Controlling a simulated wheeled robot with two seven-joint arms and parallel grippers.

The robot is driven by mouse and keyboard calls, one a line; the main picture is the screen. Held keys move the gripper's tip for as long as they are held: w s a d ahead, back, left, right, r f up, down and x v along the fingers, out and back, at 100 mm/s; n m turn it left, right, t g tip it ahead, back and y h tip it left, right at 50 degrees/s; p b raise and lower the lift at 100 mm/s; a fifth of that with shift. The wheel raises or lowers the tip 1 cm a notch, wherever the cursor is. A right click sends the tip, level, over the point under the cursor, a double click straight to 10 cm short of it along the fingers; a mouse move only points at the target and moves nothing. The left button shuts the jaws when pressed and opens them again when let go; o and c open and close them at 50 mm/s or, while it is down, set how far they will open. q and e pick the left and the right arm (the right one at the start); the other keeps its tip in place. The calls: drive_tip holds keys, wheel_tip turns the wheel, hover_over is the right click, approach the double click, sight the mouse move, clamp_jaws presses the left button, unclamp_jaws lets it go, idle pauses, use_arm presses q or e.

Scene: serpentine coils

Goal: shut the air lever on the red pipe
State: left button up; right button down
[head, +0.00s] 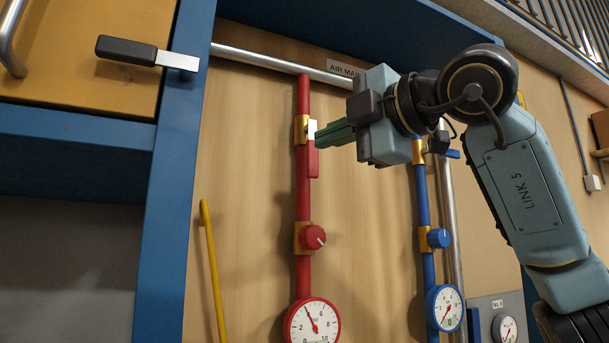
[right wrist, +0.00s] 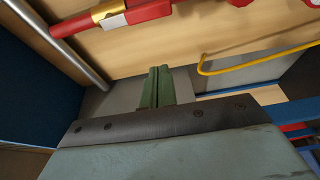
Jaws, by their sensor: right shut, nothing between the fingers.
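The red pipe (head: 303,205) runs upright on the wood panel in the head view. Its air lever (head: 313,162) has a red grip and a pale metal root at a brass valve body (head: 300,130). The grip hangs downward, in line with the pipe. My right gripper (head: 322,135) is shut and empty, its green fingertips just right of the lever's upper part. I cannot tell whether they touch it. In the right wrist view the shut fingers (right wrist: 160,72) show below the red lever (right wrist: 148,13) and brass body (right wrist: 111,20). My left gripper is not in view.
Below the lever are a red knob (head: 313,237) and a red-rimmed gauge (head: 312,322). A blue pipe (head: 422,205) with a blue knob (head: 438,238) stands right. A yellow bar (head: 213,270) and a blue post (head: 170,180) stand left. A metal pipe (head: 260,59) crosses above.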

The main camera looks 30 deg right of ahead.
sight(309, 155)
drive_tip(key=p+x, duration=0.4)
drive_tip(key=x, duration=0.6)
drive_tip(key=d, duration=0.2)
drive_tip(key=s+d+p, duration=0.1)
drive_tip(key=d, duration=0.1)
drive_tip(key=shift+w+p, duration=0.2)
drive_tip(key=shift+p, duration=0.1)
drive_tip(key=shift+a, duration=0.1)
